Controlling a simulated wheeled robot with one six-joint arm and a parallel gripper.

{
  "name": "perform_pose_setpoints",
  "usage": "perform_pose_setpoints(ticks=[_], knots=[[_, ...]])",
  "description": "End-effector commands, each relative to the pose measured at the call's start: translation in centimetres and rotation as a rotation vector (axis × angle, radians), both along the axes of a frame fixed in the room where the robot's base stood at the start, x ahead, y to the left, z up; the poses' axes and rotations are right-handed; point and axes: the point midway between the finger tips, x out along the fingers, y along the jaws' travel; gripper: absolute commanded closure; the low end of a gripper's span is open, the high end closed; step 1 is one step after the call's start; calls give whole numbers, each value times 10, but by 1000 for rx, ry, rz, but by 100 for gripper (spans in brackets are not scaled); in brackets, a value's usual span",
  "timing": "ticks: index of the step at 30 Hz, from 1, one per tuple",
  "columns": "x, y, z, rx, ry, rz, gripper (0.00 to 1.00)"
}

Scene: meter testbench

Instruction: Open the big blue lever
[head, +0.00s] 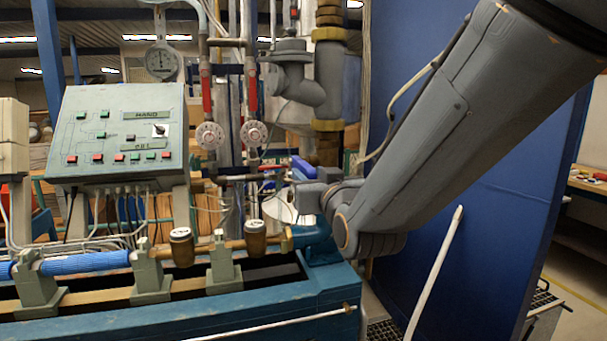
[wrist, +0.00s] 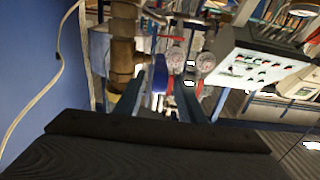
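The blue lever (head: 303,168) shows in the head view as a small blue piece by the pipework, just above the end of my arm. In the wrist view a blue part (wrist: 160,74), which looks like the same lever, sits between or just beyond my fingertips. My gripper (wrist: 160,84) points at it with its two fingers apart. I cannot tell whether either finger touches the lever. In the head view the gripper body (head: 312,196) is seen from behind, and its fingers are mostly hidden.
A thick brass-banded pipe (head: 328,80) stands close behind the lever and shows left of the fingers in the wrist view (wrist: 122,55). Two round meters (head: 232,135) hang left of it. A control panel (head: 118,135) and teal bench (head: 190,318) lie left. A blue wall (head: 480,230) stands right.

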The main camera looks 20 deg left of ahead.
Motion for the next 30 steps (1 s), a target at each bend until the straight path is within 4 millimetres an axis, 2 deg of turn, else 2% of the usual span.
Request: perform_pose_setpoints(ticks=[18, 30], knots=[[62, 33, 0, 0, 0, -5, 64], [67, 37, 0, 0, 0, -5, 64]])
